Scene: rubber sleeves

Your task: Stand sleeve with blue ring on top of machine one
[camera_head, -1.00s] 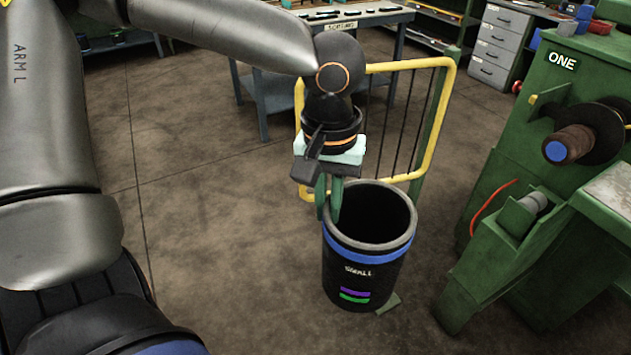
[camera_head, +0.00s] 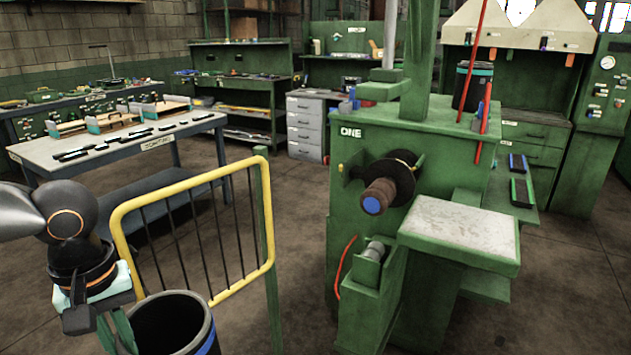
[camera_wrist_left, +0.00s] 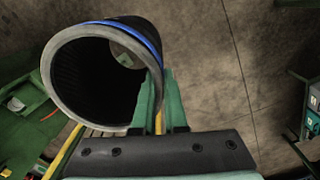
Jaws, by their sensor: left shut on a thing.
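My left gripper (camera_head: 119,338) is shut on the near wall of a black, hollow, upright sleeve (camera_head: 172,322) at the lower left of the head view. Its blue ring shows at the picture's bottom edge. In the left wrist view the sleeve's grey rim (camera_wrist_left: 52,82) and blue ring are clear, with the green fingers (camera_wrist_left: 160,105) at its wall. Machine one (camera_head: 440,150) is the green machine labelled ONE, to the right of the sleeve. Another black sleeve (camera_head: 473,85) with a teal-blue band appears on or behind its top. My right gripper is not in view.
A yellow-framed barrier (camera_head: 190,178) stands between the sleeve and machine one. A roller with a blue end (camera_head: 378,196) and a pale-topped shelf (camera_head: 460,228) stick out from the machine's front. A red rod (camera_head: 480,80) rises by its top. A table (camera_head: 120,150) stands at left.

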